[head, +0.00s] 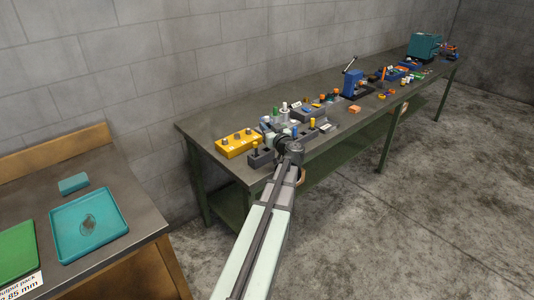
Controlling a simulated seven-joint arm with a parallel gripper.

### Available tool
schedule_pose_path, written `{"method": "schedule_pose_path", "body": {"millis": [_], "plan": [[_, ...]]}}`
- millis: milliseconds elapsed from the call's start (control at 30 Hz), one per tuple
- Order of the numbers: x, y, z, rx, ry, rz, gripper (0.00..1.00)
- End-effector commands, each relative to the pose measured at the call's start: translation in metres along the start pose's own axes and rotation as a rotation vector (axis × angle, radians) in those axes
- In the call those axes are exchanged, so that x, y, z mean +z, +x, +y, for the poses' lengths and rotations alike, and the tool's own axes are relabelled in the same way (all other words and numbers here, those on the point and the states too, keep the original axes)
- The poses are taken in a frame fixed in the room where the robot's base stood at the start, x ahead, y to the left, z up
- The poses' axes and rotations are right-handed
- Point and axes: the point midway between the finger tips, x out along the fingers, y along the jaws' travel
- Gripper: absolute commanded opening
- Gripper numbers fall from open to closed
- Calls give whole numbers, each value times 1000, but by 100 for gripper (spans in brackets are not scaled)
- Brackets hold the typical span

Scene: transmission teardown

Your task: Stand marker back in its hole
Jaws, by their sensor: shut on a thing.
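My arm reaches over the near left end of the long workbench. My gripper (268,129) is small and partly hidden by my own wrist. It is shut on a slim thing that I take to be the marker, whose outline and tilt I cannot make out. A dark block (262,158) with a yellow-topped peg stands on the bench just below and left of my gripper. Blue-topped and yellow-topped pieces stand to its right. I cannot tell which hole is the marker's, nor whether the marker touches one.
Grey and white cylinders and a grey fixture (308,114) crowd the bench behind and right. A blue press (353,84) stands farther along. A side table holds a teal tray (62,240).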

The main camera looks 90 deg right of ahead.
Motion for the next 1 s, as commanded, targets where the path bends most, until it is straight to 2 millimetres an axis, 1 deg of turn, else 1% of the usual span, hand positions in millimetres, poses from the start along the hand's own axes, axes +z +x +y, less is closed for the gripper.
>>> {"method": "schedule_pose_path", "body": {"millis": [33,100,200,300,567,667,833,900,1000], "plan": [[9,0,0,0,4,-1,0],[20,0,0,0,3,-2,0],[34,0,0,0,4,-2,0],[44,0,0,0,2,-1,0],[55,0,0,-1,1,-1,0],[63,0,0,0,3,-1,0],[83,0,0,-1,3,-1,0],[88,0,0,-1,3,-1,0],[89,0,-1,-1,2,0,0]]}}
